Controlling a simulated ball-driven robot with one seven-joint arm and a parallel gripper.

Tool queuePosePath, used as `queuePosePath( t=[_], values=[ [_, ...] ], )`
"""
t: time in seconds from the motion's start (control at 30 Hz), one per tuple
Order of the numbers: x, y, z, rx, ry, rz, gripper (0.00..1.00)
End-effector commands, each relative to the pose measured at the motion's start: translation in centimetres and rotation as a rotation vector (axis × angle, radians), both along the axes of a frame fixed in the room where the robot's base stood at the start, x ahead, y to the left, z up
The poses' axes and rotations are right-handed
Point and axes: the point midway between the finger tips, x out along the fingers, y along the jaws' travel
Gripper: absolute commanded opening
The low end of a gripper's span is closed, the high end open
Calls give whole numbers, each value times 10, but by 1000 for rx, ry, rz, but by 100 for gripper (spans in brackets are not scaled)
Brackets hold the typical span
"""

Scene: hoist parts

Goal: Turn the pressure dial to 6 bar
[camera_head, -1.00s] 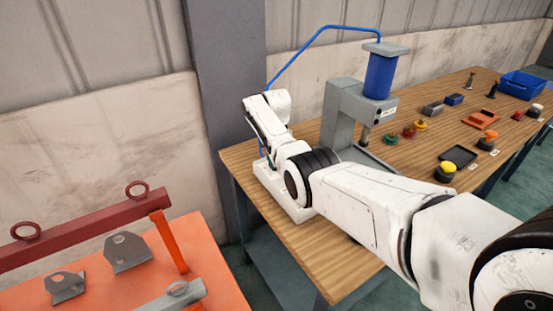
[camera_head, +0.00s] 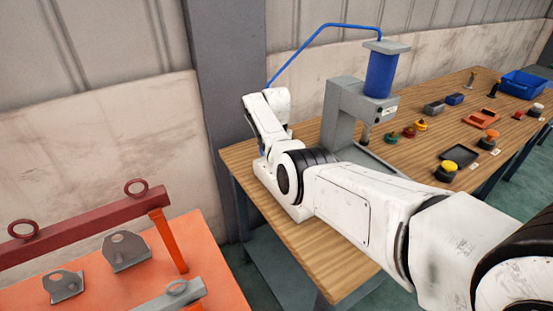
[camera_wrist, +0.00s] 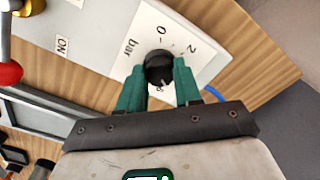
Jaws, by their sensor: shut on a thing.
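The black pressure dial (camera_wrist: 158,68) sits on a white panel (camera_wrist: 105,28) in the wrist view. The panel carries the marks "0", "2" and "bar" around the dial; another mark below it is partly covered. My gripper (camera_wrist: 159,78) has its two green fingers on either side of the dial and is shut on it. I cannot make out clearly which value the dial points to. In the head view my arm hides the dial and most of its box.
A grey press with a blue cylinder (camera_head: 381,75) stands behind my arm on the wooden bench (camera_head: 330,258), with a blue hose (camera_head: 323,32) arching to the left. Coloured buttons, small parts and a blue bin (camera_head: 522,85) lie to the right. An orange table (camera_head: 215,262) stands at lower left.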

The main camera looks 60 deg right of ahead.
Motion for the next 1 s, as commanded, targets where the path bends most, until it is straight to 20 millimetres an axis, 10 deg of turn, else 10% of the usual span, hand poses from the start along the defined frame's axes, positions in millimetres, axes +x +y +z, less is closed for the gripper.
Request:
queuePosePath(
  t=[1.0],
  values=[
    [2,-1,1,-4,-2,-467,3]
  ],
)
